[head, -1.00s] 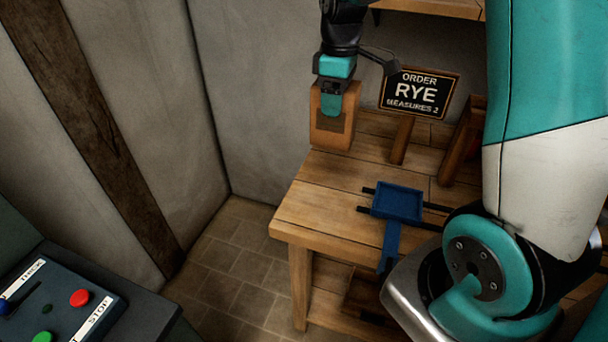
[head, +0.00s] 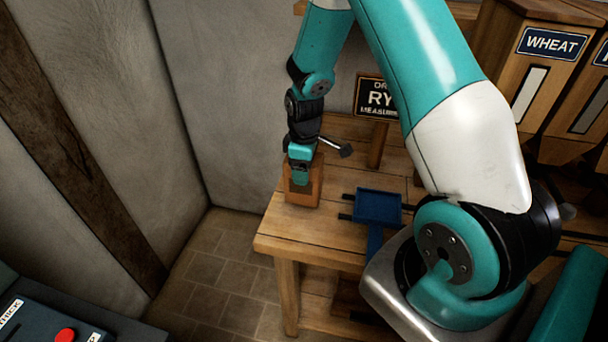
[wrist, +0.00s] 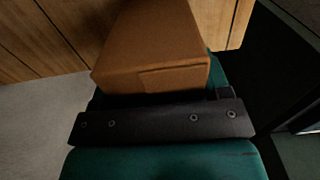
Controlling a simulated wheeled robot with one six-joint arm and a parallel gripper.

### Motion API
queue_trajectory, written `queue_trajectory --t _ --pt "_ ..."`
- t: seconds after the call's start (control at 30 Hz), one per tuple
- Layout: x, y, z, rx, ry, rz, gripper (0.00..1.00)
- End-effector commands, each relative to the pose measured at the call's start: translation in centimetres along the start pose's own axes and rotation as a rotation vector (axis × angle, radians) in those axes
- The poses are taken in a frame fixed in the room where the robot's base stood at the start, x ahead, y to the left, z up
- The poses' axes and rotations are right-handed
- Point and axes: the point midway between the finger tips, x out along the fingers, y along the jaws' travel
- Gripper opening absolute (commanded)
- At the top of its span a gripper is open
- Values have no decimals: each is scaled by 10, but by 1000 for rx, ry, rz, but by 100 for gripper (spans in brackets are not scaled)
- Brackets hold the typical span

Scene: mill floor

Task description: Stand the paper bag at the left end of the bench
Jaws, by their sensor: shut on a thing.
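The brown paper bag (head: 303,190) is upright at the left end of the wooden bench (head: 318,232), close to its left edge. My gripper (head: 300,172) comes down from above and is shut on the bag's upper part. In the wrist view the bag (wrist: 155,45) fills the upper middle, between the gripper's parts, with bench planks behind it. The bag's base looks at or very near the bench top; I cannot tell whether it touches.
A blue scoop-like tray (head: 378,207) lies on the bench right of the bag. An order sign reading RYE (head: 374,97) stands behind, partly hidden by my arm. A WHEAT bin (head: 550,50) is at the right. A control panel (head: 50,325) is at lower left.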

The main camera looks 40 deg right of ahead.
Motion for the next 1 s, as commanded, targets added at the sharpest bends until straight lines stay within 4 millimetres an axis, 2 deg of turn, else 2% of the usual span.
queue_trajectory --t 0.23,0.63,0.67,0.73,0.77,1.0 --pt "32 0 0 0 -2 -2 34" --pt "39 0 0 0 0 0 34" --pt "38 0 0 0 -1 -1 77" --pt "37 0 0 0 -1 -1 93" --pt "37 0 0 0 -1 -1 96" --pt "36 0 0 0 -1 -1 96"
